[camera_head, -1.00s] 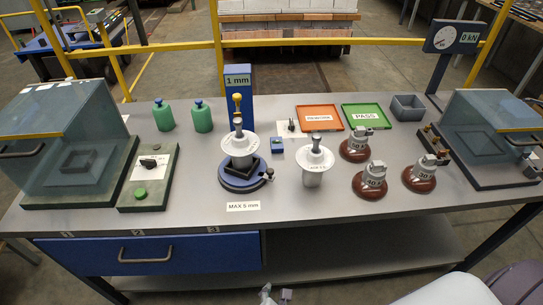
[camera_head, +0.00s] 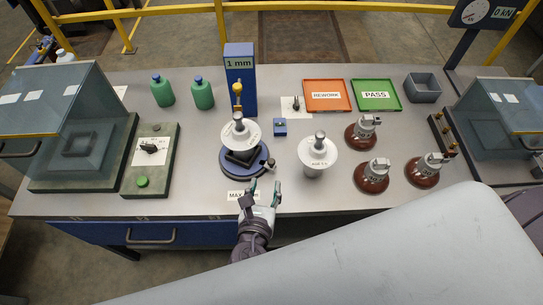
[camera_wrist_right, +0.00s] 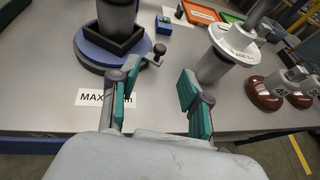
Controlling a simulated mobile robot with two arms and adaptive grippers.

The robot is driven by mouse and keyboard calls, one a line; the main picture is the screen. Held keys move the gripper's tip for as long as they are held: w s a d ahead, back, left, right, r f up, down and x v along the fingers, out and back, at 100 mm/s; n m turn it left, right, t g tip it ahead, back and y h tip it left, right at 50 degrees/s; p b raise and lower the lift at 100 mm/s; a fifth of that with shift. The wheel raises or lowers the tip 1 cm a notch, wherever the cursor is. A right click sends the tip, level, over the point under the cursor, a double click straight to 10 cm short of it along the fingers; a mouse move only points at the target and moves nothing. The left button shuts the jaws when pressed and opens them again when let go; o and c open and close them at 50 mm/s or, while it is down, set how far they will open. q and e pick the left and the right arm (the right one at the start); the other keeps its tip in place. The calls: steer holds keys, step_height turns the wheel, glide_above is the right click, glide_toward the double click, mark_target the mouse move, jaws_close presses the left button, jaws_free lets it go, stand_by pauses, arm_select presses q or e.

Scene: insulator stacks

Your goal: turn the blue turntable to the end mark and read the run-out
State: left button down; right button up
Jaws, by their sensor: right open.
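The blue turntable (camera_head: 246,172) stands near the middle of the bench with a white insulator (camera_head: 241,133) upright in its dark square holder. A small dark crank knob (camera_head: 270,163) sticks out at its right side; the knob also shows in the right wrist view (camera_wrist_right: 160,48). A yellow-topped gauge (camera_head: 237,88) stands behind the insulator at the blue "1 mm" post (camera_head: 240,70). My right gripper (camera_head: 262,188) is open and empty at the bench's front edge, in front of the turntable by the "MAX 5 mm" label (camera_wrist_right: 105,98). My left gripper is not in view.
A second white insulator (camera_head: 318,152) stands right of the turntable, close to my right gripper's side. Several brown-based fittings (camera_head: 372,175) stand further right. Orange REWORK (camera_head: 326,107) and green PASS (camera_head: 376,107) trays lie behind. A green-button box (camera_head: 143,183) is left.

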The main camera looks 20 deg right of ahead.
mark_target(271, 165)
steer(key=x, duration=1.1)
steer(key=shift+w+f+p, duration=0.1)
steer(key=shift+f+p, duration=0.05)
steer(key=shift+p, duration=0.2)
jaws_close()
